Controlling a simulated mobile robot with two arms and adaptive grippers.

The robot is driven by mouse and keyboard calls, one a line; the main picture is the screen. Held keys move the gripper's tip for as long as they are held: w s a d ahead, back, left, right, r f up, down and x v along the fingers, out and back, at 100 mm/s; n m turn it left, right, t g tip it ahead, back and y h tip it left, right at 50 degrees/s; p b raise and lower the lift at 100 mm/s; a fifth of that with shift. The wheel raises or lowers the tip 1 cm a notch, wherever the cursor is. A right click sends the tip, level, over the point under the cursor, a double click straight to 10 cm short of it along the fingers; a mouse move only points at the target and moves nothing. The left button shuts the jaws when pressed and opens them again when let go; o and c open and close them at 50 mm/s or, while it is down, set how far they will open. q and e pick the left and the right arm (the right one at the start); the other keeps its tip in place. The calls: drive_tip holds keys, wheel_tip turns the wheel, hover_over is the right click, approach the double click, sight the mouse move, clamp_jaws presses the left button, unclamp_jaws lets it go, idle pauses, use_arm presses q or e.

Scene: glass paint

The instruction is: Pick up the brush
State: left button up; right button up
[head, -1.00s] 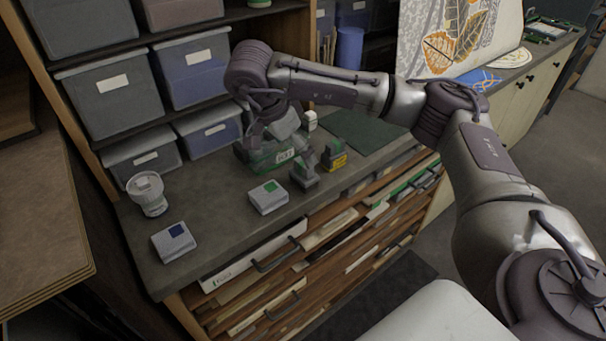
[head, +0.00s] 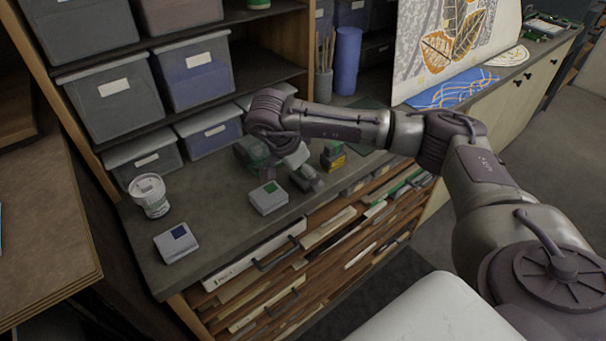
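My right arm reaches in from the right over the counter (head: 225,225). Its gripper (head: 306,178) points down, low over the counter, just right of a white block with a green patch (head: 269,198). Its fingertips are small and dark, so I cannot tell whether they are open or shut, or if anything is between them. I cannot make out a separate brush on the counter; one may be hidden by the gripper. Several thin upright handles, perhaps brushes, stand in a holder (head: 324,82) at the back. My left gripper is not in view.
A white tub (head: 149,196) and a white block with a blue patch (head: 176,243) stand at left. A green box (head: 250,153) is behind the gripper, and a yellow-and-black item (head: 333,158) is right of it. Storage bins (head: 113,103) fill the shelves. The counter's front left is fairly clear.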

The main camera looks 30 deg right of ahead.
drive_tip(key=c, duration=1.2)
drive_tip(key=shift+r, duration=0.1)
drive_tip(key=shift+w+r+b, duration=0.1)
drive_tip(key=shift+r+b, duration=0.3)
drive_tip(key=shift+r, duration=0.2)
wheel_tip(320, 180, up, 3)
drive_tip(key=shift+f+b, duration=0.1)
drive_tip(key=shift+b, duration=0.6)
drive_tip(key=shift+s+d+r+p, duration=0.15)
drive_tip(key=shift+s+r, duration=1)
drive_tip(key=shift+s, duration=0.85)
drive_tip(key=shift+s+d+r+p, duration=0.15)
drive_tip(key=shift+s+r, duration=1)
drive_tip(key=shift+s, duration=0.8)
drive_tip(key=shift+s+d+r+p, duration=0.15)
drive_tip(key=shift+s+r, duration=1)
drive_tip(key=shift+s, duration=0.85)
